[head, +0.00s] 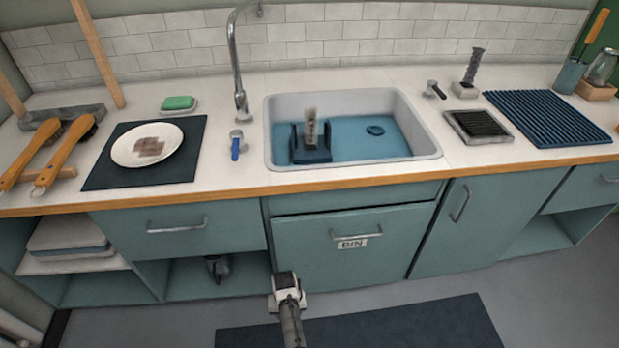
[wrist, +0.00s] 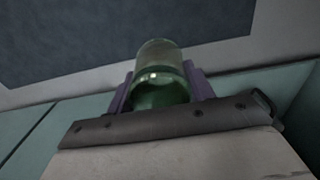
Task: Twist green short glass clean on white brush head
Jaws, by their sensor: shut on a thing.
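The green short glass (wrist: 160,62) is between the purple fingers of my gripper (wrist: 160,88) in the wrist view, and the gripper is shut on it. The glass looks see-through green, with a brighter ring around it. In the head view my arm's end is low in front of the cabinet doors, and the glass and fingers cannot be made out there. The white brush head (head: 311,126) stands upright on a dark blue base (head: 311,153) in the sink, well beyond and above my gripper in the picture.
The sink (head: 425,140) holds blue water, with a faucet (head: 238,70) at its left. The counter's wooden front edge and the cabinet marked BIN (head: 330,250) lie between my arm and the sink. A plate (head: 125,152) sits on a dark mat; a ribbed blue mat (head: 545,115) lies right.

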